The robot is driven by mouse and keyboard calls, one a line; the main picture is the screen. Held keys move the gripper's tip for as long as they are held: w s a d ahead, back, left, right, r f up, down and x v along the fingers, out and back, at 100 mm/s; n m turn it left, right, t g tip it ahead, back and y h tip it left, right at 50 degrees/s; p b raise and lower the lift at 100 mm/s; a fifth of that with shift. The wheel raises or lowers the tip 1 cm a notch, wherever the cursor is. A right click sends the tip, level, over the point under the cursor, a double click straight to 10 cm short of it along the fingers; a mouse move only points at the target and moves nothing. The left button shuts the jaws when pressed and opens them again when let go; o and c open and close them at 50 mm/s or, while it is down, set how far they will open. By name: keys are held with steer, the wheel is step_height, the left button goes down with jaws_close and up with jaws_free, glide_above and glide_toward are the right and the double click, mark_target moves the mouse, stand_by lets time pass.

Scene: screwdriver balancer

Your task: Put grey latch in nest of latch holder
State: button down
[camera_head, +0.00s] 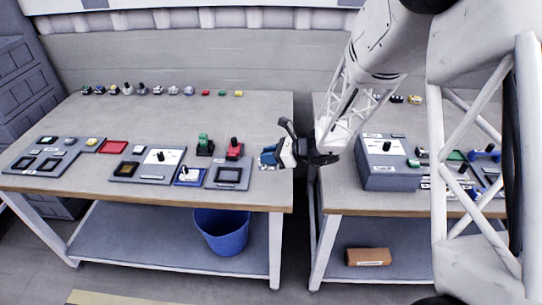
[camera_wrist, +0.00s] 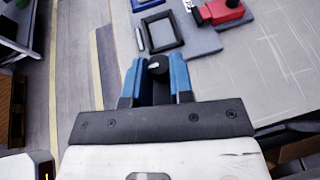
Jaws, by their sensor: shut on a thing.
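My gripper (camera_head: 268,158) has blue fingers and hangs near the right front corner of the left table. In the wrist view my gripper (camera_wrist: 157,66) is shut on a small dark piece with a grey top, which seems to be the grey latch (camera_wrist: 155,64). The fingers hide most of it, and in the head view I cannot make it out. A grey plate with a black square frame (camera_wrist: 165,36) lies ahead of the fingertips; it also shows left of my gripper in the head view (camera_head: 228,175). I cannot tell for sure whether this is the latch holder.
A red block with a black knob (camera_head: 235,149) and a green one (camera_head: 204,145) stand behind the plate. A blue tray (camera_head: 189,181) lies left of it. More fixtures (camera_head: 146,164) fill the table's left. Small parts line the back. A gap separates the right table (camera_head: 345,207).

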steer(key=w+a, duration=0.1)
steer(key=a, duration=1.3)
steer(key=shift+w+a, duration=0.15)
steer(key=shift+w, duration=0.15)
steer(key=shift+f, duration=0.2)
steer(key=shift+f, duration=3.05)
steer(key=c, duration=0.9)
jaws_free()
steer(key=shift+v, duration=3.95)
